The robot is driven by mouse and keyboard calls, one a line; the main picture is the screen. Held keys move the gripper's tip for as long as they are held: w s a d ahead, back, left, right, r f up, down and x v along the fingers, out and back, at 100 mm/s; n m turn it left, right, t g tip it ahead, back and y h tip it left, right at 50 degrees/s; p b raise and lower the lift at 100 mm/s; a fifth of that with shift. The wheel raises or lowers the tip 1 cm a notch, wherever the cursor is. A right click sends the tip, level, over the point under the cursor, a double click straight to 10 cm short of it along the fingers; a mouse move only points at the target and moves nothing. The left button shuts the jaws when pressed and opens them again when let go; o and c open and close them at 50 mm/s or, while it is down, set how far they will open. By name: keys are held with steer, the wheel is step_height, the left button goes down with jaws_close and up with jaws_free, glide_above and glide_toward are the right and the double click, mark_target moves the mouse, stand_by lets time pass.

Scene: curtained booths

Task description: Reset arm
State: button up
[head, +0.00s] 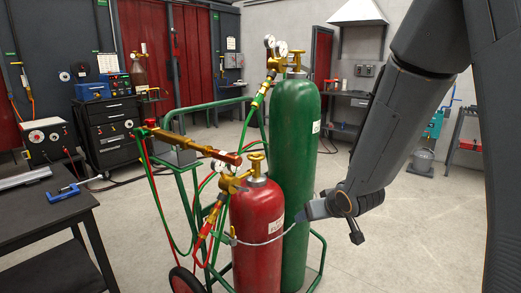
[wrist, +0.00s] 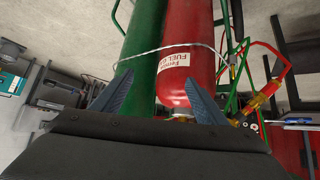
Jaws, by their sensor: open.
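My arm comes down from the upper right of the head view, and my gripper (head: 308,210) is beside the two gas cylinders, at about the height of the cable around them. In the wrist view the two fingers of my gripper (wrist: 158,97) are spread apart, with nothing held between them. Beyond the fingers are the green cylinder (wrist: 144,45) and the red cylinder (wrist: 190,50), upside down in that view. I cannot tell whether a fingertip touches either cylinder.
The tall green cylinder (head: 294,130) and shorter red cylinder (head: 257,250) stand on a green cart (head: 187,185) with hoses and brass regulators. A thin cable (head: 268,240) crosses them. A dark table (head: 45,222) is at left.

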steer(key=s+d+r+m+g+h+p, duration=0.1)
steer(key=s+g, duration=0.3)
steer(key=s, duration=0.9)
steer(key=s+d+r+m+g+p, duration=0.1)
steer(key=s+g, duration=0.3)
steer(key=s, duration=0.9)
steer(key=shift+s+d+r+m+g+h, duration=0.15)
steer(key=shift+s+d+m+g+h, duration=0.05)
steer(key=shift+d+m+g+h, duration=0.25)
